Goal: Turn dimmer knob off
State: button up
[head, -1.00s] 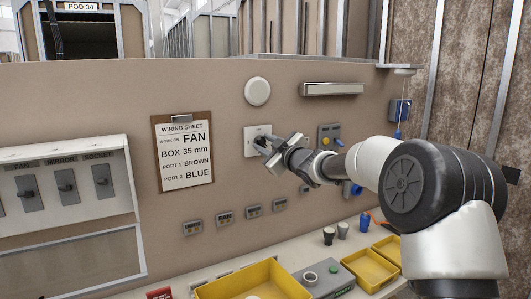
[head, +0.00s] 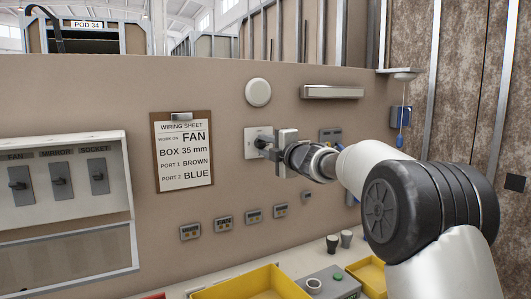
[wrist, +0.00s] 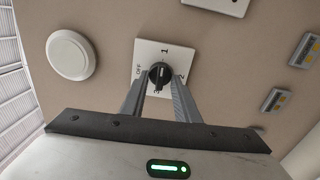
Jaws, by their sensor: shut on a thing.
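The dimmer knob (wrist: 160,75) is small, round and black. It sits on a white square plate (wrist: 146,48) marked OFF, 1 and 2, with another mark partly hidden below the knob. I cannot tell for sure which mark its pointer faces. In the head view the plate (head: 250,145) is on the brown wall, right of the wiring sheet. My gripper (wrist: 159,79) is shut on the knob, with one finger on each side of it. In the head view my gripper (head: 265,147) reaches the plate from the right and hides part of it.
A round white disc (head: 258,92) and a light bar (head: 332,91) are above the plate. The wiring sheet (head: 184,160) hangs at left, beside the switch box (head: 64,156). Small labelled modules (head: 224,223) sit below. Yellow trays (head: 240,286) and cups (head: 333,244) stand on the bench.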

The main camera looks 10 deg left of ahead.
jog(key=n, duration=0.1)
jog(key=n+b, duration=0.1)
jog(key=n, duration=0.1)
jog(key=n+b, duration=0.1)
jog(key=shift+f+n, duration=0.25)
jog(key=shift+n, duration=0.05)
jog(key=n+b, duration=0.3)
jog(key=n, duration=0.1)
jog(key=shift+n, duration=0.3)
jog(key=n+b, duration=0.3)
jog(key=n, duration=0.2)
jog(key=shift+d+f, duration=0.1)
jog(key=shift+w+n+b, duration=0.1)
jog(key=shift+n+b, duration=0.55)
jog(key=shift+n, duration=0.95)
jog(key=o, duration=1)
jog(key=shift+d, duration=0.1)
